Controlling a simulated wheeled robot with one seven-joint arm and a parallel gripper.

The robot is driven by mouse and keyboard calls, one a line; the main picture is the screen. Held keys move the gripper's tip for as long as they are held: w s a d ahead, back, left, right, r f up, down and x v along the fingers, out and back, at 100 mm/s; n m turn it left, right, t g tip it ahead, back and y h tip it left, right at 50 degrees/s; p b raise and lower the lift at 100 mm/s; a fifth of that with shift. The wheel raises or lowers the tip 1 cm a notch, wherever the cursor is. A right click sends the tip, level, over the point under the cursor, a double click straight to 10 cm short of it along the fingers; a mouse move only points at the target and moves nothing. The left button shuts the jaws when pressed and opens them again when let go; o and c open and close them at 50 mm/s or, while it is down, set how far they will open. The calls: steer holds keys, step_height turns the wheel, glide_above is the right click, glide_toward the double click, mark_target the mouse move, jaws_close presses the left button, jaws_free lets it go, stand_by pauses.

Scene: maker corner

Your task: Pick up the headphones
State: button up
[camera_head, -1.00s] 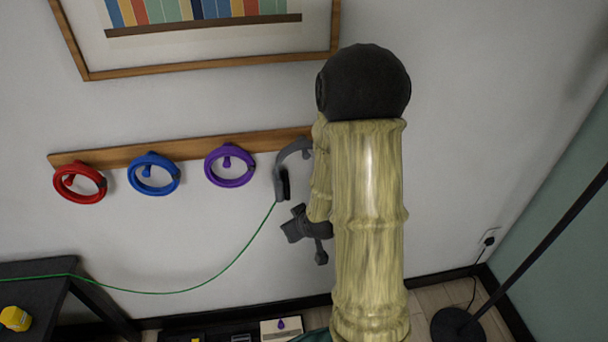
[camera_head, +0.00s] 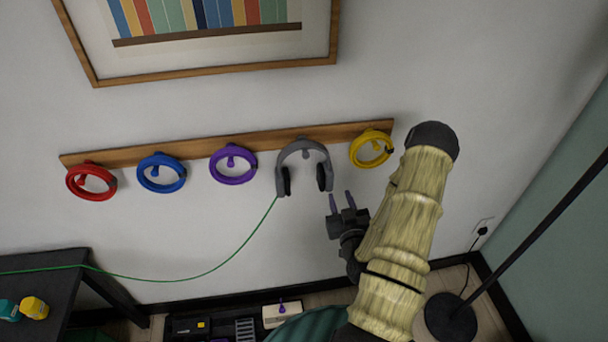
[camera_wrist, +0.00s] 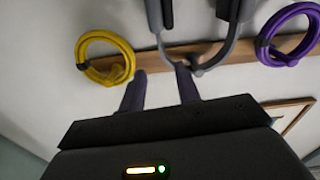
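The grey headphones (camera_head: 304,150) hang by their band on a peg of the wooden rail, with dark ear pads facing inward. A green cable runs from their left ear cup down to the left. My gripper (camera_head: 341,196) is open and empty, just below and right of the right ear cup in the head view. In the wrist view the headphones (camera_wrist: 202,52) show upside down at the top, partly cut off. My open fingers (camera_wrist: 160,80) point toward the rail and the headband there, with nothing between them.
The wooden rail (camera_head: 205,147) also holds red (camera_head: 91,182), blue (camera_head: 161,172), purple (camera_head: 233,164) and yellow (camera_head: 371,149) coils. The green cable (camera_head: 190,277) sags to a dark table (camera_head: 45,262) at left. A dark pole (camera_head: 530,240) stands at right. A picture frame (camera_head: 215,66) hangs above.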

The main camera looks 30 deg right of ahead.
steer(key=shift+w+f, duration=0.1)
steer(key=shift+f, duration=0.05)
steer(key=b, duration=1)
glide_toward(329, 166)
steer(key=shift+x, duration=0.75)
steer(key=shift+w+b, duration=0.2)
steer(key=shift+b, duration=0.35)
steer(key=p+x, duration=0.1)
steer(key=x, duration=0.1)
steer(key=p+x, duration=0.1)
steer(key=x, duration=0.1)
steer(key=shift+w+d+r, duration=0.15)
steer(key=shift+w+r, duration=0.05)
steer(key=shift+w, duration=0.1)
steer(key=shift+w+d+f+p, duration=0.15)
steer(key=shift+w+p, duration=0.2)
steer(key=shift+w, duration=0.15)
steer(key=shift+w, duration=0.1)
